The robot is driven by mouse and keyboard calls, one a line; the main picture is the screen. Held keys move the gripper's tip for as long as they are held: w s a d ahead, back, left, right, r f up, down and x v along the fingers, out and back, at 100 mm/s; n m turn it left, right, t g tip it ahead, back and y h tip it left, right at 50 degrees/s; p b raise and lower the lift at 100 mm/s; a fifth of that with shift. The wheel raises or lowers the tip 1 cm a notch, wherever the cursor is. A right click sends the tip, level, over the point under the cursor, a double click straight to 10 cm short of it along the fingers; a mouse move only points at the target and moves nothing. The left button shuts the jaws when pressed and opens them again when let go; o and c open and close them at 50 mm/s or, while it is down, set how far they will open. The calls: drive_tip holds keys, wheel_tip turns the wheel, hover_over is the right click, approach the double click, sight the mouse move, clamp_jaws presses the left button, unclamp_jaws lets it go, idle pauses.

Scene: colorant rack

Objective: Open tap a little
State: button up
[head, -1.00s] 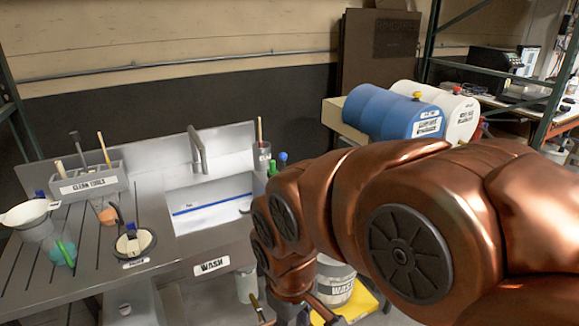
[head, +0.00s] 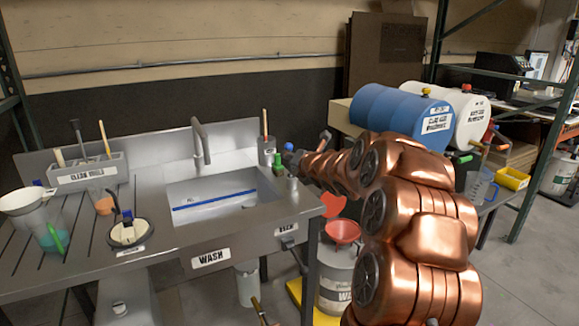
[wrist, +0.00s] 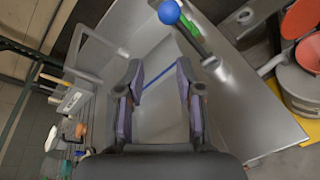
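The tap's grey spout (head: 200,140) rises behind the wash sink (head: 222,217) in the head view. A blue ball knob (head: 289,147) and a green handle (head: 278,160) are at the sink's right rear. In the wrist view the blue knob (wrist: 169,12) tops a dark lever with a green part (wrist: 190,24) beside it, beyond my fingertips. My gripper (wrist: 159,65) is open and empty, its two fingers apart over the view of the basin. It touches neither handle there. In the head view my arm reaches to the sink's right side, and the fingers cannot be made out.
A clean tools holder (head: 88,172), a white funnel (head: 25,200) and a round dish (head: 128,232) are on the left counter. A cup with a wooden stick (head: 266,150) stands behind the sink. A red funnel (head: 342,232) and blue drum (head: 392,118) are at right.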

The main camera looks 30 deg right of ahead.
drive_tip(key=shift+w+d+f+n+t+y+b, duration=1.05)
drive_tip(key=shift+d+f+n+t+y, duration=1.15)
drive_tip(key=shift+n, duration=2.9)
drive_tip(key=shift+g+h, duration=0.4)
drive_tip(key=shift+g, duration=0.3)
drive_tip(key=shift+w+d+r+p, duration=0.1)
drive_tip(key=shift+w+p, duration=0.35)
drive_tip(key=shift+w, duration=1.25)
drive_tip(key=shift+w+r+p, duration=0.1)
drive_tip(key=shift+w+p, duration=0.3)
drive_tip(key=shift+w, duration=1.25)
clamp_jaws()
